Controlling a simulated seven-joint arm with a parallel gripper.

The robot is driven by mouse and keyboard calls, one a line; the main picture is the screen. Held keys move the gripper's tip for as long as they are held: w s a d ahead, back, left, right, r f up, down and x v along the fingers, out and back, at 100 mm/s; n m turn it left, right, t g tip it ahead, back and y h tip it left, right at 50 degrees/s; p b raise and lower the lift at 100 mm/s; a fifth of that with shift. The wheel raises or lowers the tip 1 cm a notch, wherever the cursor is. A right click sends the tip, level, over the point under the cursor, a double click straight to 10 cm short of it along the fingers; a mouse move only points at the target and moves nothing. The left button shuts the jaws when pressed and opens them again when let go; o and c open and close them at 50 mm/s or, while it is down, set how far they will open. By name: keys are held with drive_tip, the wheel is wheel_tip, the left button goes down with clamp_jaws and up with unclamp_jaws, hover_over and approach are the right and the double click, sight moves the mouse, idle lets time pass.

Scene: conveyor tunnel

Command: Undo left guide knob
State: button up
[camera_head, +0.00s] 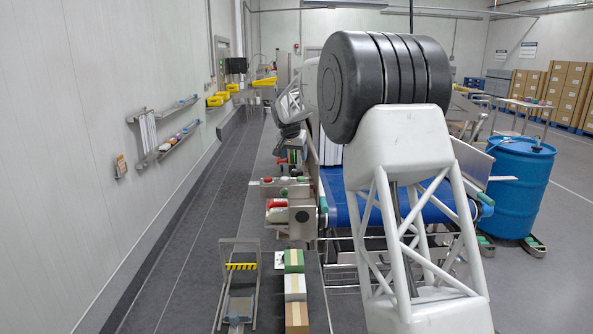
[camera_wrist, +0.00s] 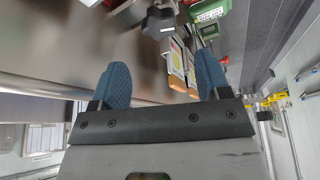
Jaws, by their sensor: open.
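In the wrist view, a black lobed knob (camera_wrist: 158,22) shows near the top, beyond the fingertips and roughly in line with the gap between them. I cannot tell for sure that it is the left guide knob. My gripper (camera_wrist: 162,80) is open, with blue pads apart and nothing between them. The knob looks clear of both pads. In the head view, my arm covers much of the conveyor, whose blue belt (camera_head: 345,212) shows beside it. I cannot make out the fingers or the knob there.
A green device (camera_wrist: 208,12) and cards in frames (camera_wrist: 178,62) lie near the knob in the wrist view. In the head view, boxes (camera_head: 295,288) and a yellow-toothed rack (camera_head: 241,267) stand in front. A blue drum (camera_head: 520,190) stands right. The left aisle floor is clear.

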sight(297, 170)
drive_tip(key=shift+f, duration=0.15)
drive_tip(key=shift+x, duration=3.75)
drive_tip(key=shift+c, duration=0.2)
drive_tip(key=c, duration=0.9)
